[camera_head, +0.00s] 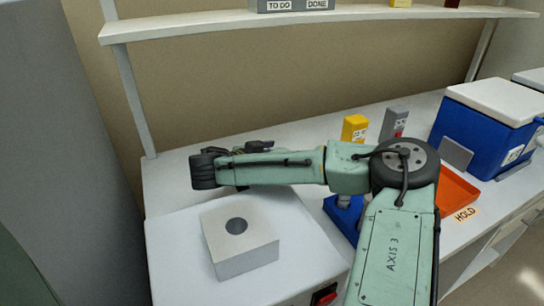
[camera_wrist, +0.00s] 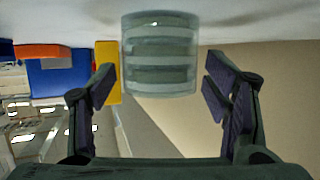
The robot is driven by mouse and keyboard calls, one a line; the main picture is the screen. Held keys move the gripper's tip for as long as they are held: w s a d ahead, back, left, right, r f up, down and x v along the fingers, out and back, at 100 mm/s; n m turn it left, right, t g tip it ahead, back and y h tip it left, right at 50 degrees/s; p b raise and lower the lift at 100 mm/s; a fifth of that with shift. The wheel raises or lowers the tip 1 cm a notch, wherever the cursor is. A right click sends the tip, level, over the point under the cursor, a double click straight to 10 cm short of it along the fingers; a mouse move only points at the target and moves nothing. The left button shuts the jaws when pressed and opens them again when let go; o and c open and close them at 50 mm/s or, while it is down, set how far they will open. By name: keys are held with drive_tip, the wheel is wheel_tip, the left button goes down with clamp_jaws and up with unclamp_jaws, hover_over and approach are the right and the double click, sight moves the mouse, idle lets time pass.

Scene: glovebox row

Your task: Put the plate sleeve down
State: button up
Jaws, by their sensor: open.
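The plate sleeve (camera_wrist: 160,55) is a clear, greenish cylinder with stacked bands inside. In the wrist view it stands at the white surface (camera_wrist: 240,30), which lies along the top of that picture. My gripper (camera_wrist: 160,78) is open, with one dark finger on each side of the sleeve. Gaps show between both fingers and the sleeve, and it sits at or just beyond the fingertips. In the head view my arm reaches left over the bench, and dark gripper parts (camera_head: 258,147) show behind it. The sleeve is hidden there.
A pale block (camera_head: 245,262) with a dark round top spot stands in front of my arm. Behind are a yellow box (camera_head: 354,129) and a grey box (camera_head: 394,122). An orange tray (camera_head: 458,192) marked HOLD and a blue cooler (camera_head: 480,130) stand right. A shelf (camera_head: 200,27) runs above.

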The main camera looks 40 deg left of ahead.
drive_tip(key=b+v, duration=0.5)
drive_tip(key=v, duration=0.7)
drive_tip(key=shift+s+r, duration=0.1)
